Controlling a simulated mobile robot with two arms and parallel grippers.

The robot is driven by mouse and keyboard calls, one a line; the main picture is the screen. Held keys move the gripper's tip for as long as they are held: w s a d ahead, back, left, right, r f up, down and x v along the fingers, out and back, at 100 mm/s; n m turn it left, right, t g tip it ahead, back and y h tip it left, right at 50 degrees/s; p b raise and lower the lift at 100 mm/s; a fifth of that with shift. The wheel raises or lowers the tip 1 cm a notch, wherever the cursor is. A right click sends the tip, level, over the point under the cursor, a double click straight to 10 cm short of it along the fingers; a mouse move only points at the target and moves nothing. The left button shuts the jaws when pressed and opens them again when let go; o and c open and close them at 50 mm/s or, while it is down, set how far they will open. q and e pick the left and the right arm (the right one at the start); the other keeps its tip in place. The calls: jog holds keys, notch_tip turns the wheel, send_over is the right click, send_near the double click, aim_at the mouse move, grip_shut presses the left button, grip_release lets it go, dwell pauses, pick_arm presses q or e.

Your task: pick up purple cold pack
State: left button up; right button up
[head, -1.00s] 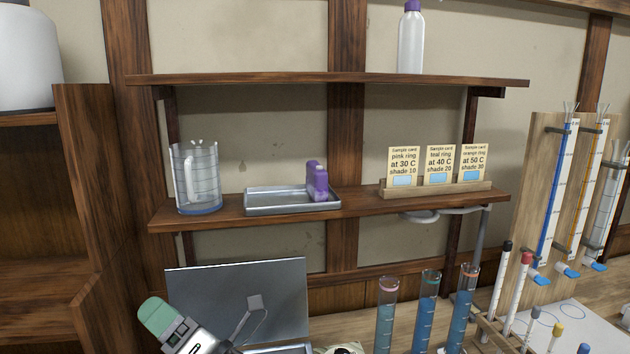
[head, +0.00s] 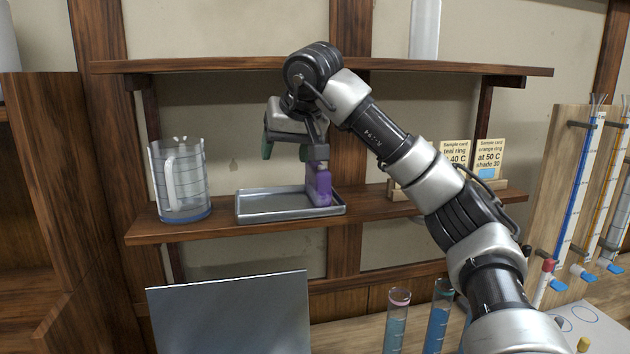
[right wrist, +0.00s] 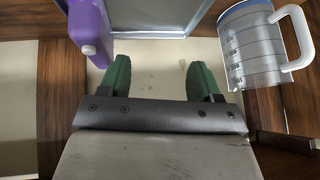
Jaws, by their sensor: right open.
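The purple cold pack (head: 320,187) stands upright at the right end of a shallow metal tray (head: 262,215) on the middle shelf. My right gripper (head: 289,152) is open and empty, with green fingers, above the tray. One finger is close to the top of the pack in the head view, and I cannot tell whether they touch. In the right wrist view the pack (right wrist: 90,28) lies to the left of the left finger, outside the gap between the fingers (right wrist: 158,76). My left gripper is not in view.
A clear jug with a handle (head: 180,183) stands left of the tray. Sample cards (head: 488,158) stand to the right, partly behind my right arm. The upper shelf (head: 200,65) runs above. Cylinders of blue liquid (head: 438,322) stand below.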

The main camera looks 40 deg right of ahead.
jog(key=h, duration=0.2)
send_near(319, 166)
jog(key=w+a, duration=0.1)
jog(key=w, duration=0.1)
jog(key=g, duration=0.1)
jog(key=shift+m, duration=0.3)
jog(key=x, duration=0.4)
jog(key=shift+s+d+f+p, duration=0.1)
jog(key=shift+d+f+p, duration=0.2)
jog(key=shift+p, duration=0.1)
jog(key=p+x, duration=0.1)
jog(key=x, duration=0.1)
jog(key=p+x, duration=0.1)
jog(key=x, duration=0.1)
jog(key=shift+s+d+f, duration=0.1)
jog(key=shift+d+f, duration=0.15)
jog(key=shift+d, duration=0.2)
jog(key=shift+w+d+f, duration=0.2)
jog(key=shift+w+f, duration=0.05)
jog(key=shift+f, duration=0.2)
jog(key=shift+a+r, duration=0.1)
jog(key=c, duration=1.2)
